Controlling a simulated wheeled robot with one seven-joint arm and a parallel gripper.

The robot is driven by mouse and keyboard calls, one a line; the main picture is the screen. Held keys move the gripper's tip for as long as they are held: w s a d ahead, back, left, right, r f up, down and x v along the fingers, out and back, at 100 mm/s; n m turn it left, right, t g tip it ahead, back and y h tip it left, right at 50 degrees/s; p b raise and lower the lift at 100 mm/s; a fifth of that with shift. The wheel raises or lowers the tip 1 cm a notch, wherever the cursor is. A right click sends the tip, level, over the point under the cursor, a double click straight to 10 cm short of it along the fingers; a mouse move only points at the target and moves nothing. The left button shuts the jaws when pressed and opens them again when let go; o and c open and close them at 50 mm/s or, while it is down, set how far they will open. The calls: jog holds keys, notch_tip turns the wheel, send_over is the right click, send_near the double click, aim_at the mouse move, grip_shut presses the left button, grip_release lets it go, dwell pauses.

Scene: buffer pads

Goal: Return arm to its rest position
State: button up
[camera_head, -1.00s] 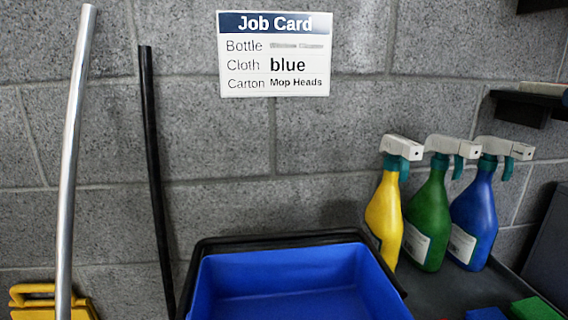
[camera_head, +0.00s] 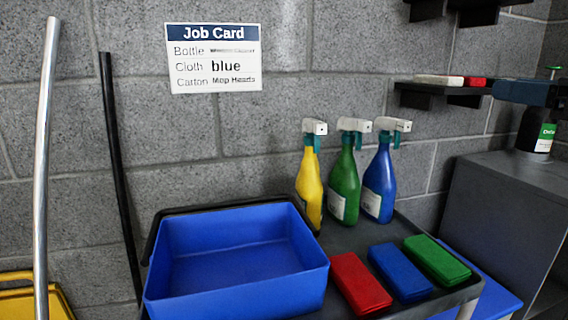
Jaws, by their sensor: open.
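My gripper does not show clearly in the head view. A dark blue-black block (camera_head: 526,92) at the right edge crosses in front of a dark bottle's upper part, and I cannot tell what it is. The open blue bin (camera_head: 240,262) looks empty. Yellow (camera_head: 309,188), green (camera_head: 343,187) and blue (camera_head: 379,186) spray bottles stand upright behind it to the right. Red (camera_head: 360,284), blue (camera_head: 400,272) and green (camera_head: 437,260) folded cloths or pads lie in front of the bottles.
The job card (camera_head: 213,58) is on the block wall; its bottle line is unreadable. A dark shelf (camera_head: 445,91) holds white and red items. A grey cabinet (camera_head: 508,205) stands at right with the dark bottle (camera_head: 537,130). Silver (camera_head: 45,170) and black (camera_head: 122,180) poles stand left.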

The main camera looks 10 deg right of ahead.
jog(key=s+a+f+m+h, duration=0.15)
jog(key=a+f, duration=0.25)
jog(key=f, duration=0.6)
jog(key=s+a+f+m+h, duration=0.1)
jog(key=s+a+f+m, duration=0.2)
jog(key=f, duration=0.6)
jog(key=s+a+f+m+h, duration=0.1)
jog(key=a+f+m+h, duration=0.3)
jog(key=f, duration=0.6)
jog(key=s+a+f+n+g+y, duration=0.1)
jog(key=s+a+f, duration=0.3)
jog(key=s, duration=0.2)
jog(key=s+a+f+n+g+y, duration=0.1)
jog(key=s+a+f, duration=0.3)
jog(key=s, duration=0.2)
jog(key=s+a+n+g+y, duration=0.1)
jog(key=s+a+n, duration=0.1)
jog(key=s, duration=0.7)
jog(key=s+a+n+y, duration=0.1)
jog(key=s+a+n, duration=0.15)
jog(key=s, duration=0.65)
notch_tip(320, 180, down, 10)
jog(key=b, duration=1)
notch_tip(320, 180, up, 15)
jog(key=p, duration=1.4)
jog(key=shift+w+d, duration=0.2)
